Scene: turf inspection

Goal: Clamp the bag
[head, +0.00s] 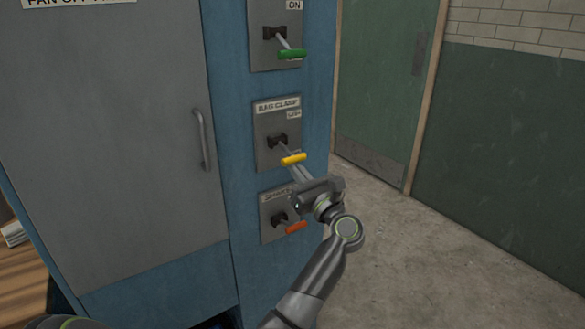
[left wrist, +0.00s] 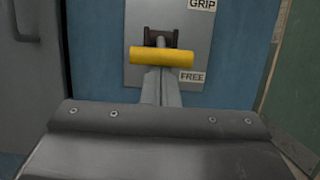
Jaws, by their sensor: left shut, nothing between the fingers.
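The bag clamp lever has a yellow crossbar handle (head: 293,159) on a grey plate (head: 262,150) labelled BAG CLAMP, on the blue cabinet. The lever sticks out and slopes down. In the left wrist view the yellow handle (left wrist: 161,56) lies level, nearer the FREE label (left wrist: 192,77) than the GRIP label (left wrist: 202,5). My left gripper (head: 298,173) is shut and empty. Its fingertips (left wrist: 161,72) are just under the middle of the handle; I cannot tell whether they touch it. My right gripper is not in view.
A green-handled lever (head: 291,53) is above and an orange-handled lever (head: 296,227) is below, close to my left gripper. A grey cabinet door with a pull handle (head: 203,140) is at left. Open concrete floor (head: 440,250) lies at right, before a green door (head: 384,80).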

